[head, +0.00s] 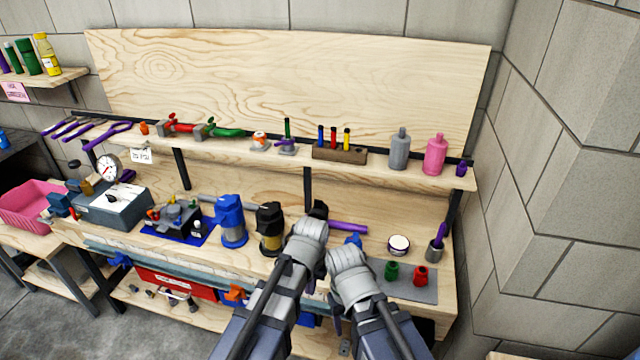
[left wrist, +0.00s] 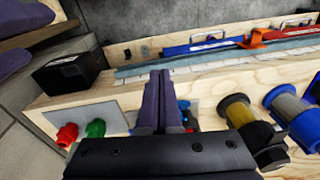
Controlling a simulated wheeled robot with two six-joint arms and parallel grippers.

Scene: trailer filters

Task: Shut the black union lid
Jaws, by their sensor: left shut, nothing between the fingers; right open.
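The black-topped filter housing (head: 270,222) stands on the bench right of the blue one, with an amber bowl below its black top. It also shows in the left wrist view (left wrist: 258,132), at the lower right. I see no separate part that I can surely call the union lid, and cannot tell whether it is open. My left gripper (head: 318,212) is right of this housing; its fingers, shut and empty, show in the left wrist view (left wrist: 160,78), apart from the housing. My right gripper (head: 350,255) is open to its right; its fingertips are mostly hidden.
The blue-topped filter (head: 231,220) stands close left of the black one. A purple bar (head: 348,227) lies behind my grippers. Green (head: 392,271) and red (head: 420,276) fittings sit on a grey mat at right. A shelf (head: 375,167) with bottles runs above.

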